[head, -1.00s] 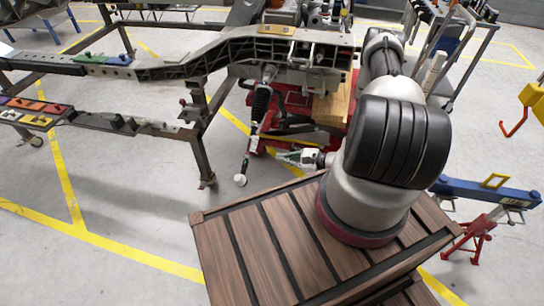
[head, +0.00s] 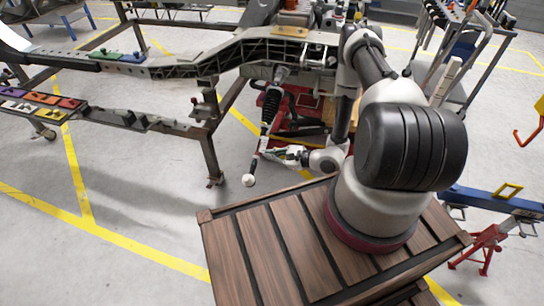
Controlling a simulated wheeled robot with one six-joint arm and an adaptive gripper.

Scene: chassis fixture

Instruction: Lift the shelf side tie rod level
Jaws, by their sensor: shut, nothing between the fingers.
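The tie rod (head: 254,167) is thin, with a white ball at its lower end (head: 248,180). It hangs tilted below the black coil spring (head: 271,103), lower end down and to the left. My gripper (head: 269,155) is right of the rod, its fingertips pointing left at the rod's upper part. The fingers look shut, with nothing held between them. They look very close to the rod; whether they touch it I cannot tell. The rod's upper joint is small and hard to make out.
The chassis frame (head: 165,68) stands above and left on dark legs. A red stand (head: 300,122) is behind my gripper. A blue beam on a red trestle (head: 487,200) stands at the right. The floor left of the rod is clear.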

